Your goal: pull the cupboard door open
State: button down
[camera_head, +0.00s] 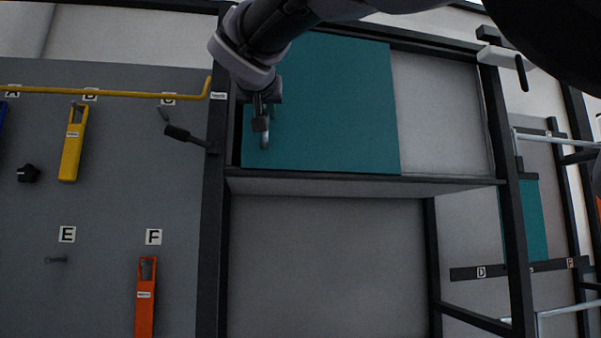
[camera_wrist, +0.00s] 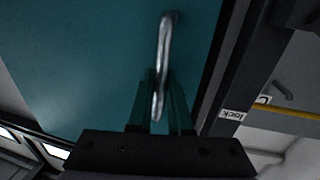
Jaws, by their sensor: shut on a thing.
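The teal cupboard door (camera_head: 340,105) fills the left and middle of the cupboard front in the head view. It also fills much of the wrist view (camera_wrist: 80,60). A silver bar handle (camera_wrist: 165,50) stands on the door near its edge, and its lower end is between the fingers of my gripper (camera_wrist: 160,110). In the head view my gripper (camera_head: 263,120) is at the door's left side, and the handle (camera_head: 265,138) shows just below it. My gripper is shut on the handle. The fingers partly hide the handle's lower end.
A dark frame post (camera_head: 213,210) stands left of the door, with a black lever (camera_head: 188,136) beside it. A yellow rail (camera_head: 110,94), a yellow tool (camera_head: 73,145) and an orange tool (camera_head: 146,295) are on the grey panel. The bay below the cupboard (camera_head: 325,265) looks empty.

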aim_at(395, 130)
jog(key=w+d, duration=0.2)
jog(key=d, duration=0.8)
jog(key=w+d, duration=0.3)
jog(key=d, duration=0.7)
jog(key=w+d, duration=0.2)
jog(key=d, duration=0.9)
jog(key=shift+w+d, duration=0.1)
jog(key=shift+w, duration=0.15)
jog(key=c, duration=0.8)
grip_release()
jog(key=shift+d, duration=0.2)
jog(key=shift+c, duration=0.2)
jog(key=shift+a, duration=0.15)
jog(key=shift+s, duration=0.5)
jog(key=s, duration=0.9)
jog(key=shift+s+d, duration=0.25)
jog(key=shift+s, duration=0.1)
